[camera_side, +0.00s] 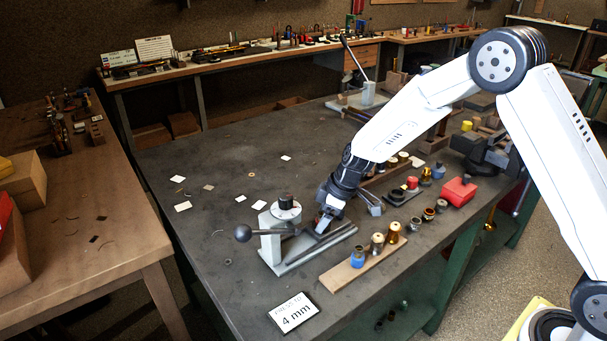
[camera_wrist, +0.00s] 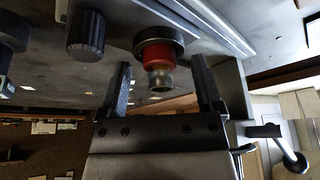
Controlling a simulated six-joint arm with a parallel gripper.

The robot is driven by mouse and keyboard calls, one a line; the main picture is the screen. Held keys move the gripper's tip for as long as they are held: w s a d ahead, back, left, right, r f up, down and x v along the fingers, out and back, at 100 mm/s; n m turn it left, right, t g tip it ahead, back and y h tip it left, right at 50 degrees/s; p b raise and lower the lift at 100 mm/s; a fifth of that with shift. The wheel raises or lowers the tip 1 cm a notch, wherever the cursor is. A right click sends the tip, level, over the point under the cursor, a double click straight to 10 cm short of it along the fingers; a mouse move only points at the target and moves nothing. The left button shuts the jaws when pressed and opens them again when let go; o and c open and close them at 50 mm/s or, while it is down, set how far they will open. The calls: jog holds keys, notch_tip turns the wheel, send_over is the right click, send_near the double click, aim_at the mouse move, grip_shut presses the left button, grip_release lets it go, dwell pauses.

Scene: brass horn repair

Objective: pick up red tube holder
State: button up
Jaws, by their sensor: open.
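The red tube holder (camera_wrist: 158,53) shows in the wrist view as a short red cylinder. A dark ring sits at its upper end in the picture and a metallic round end at its lower. My gripper (camera_wrist: 160,68) is open, with one finger on each side of the holder and visible gaps between. It is not gripping the holder. In the side view my gripper (camera_side: 326,218) is low over the grey press-like fixture (camera_side: 286,215) on the dark table. I cannot pick out the holder there; my gripper may hide it.
The fixture has a black knob and a ball-ended lever (camera_side: 242,233). A wooden strip (camera_side: 345,275) with several small parts lies in front. A red box (camera_side: 458,192) and more small parts stand to the right. The table's left part is mostly clear, with small scattered pieces.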

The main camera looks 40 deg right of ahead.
dwell(0.3)
grip_shut()
jog(key=shift+r, duration=0.15)
jog(key=shift+r, duration=0.8)
jog(key=s+r, duration=1.1)
jog(key=s, duration=0.3)
jog(key=shift+d, duration=0.45)
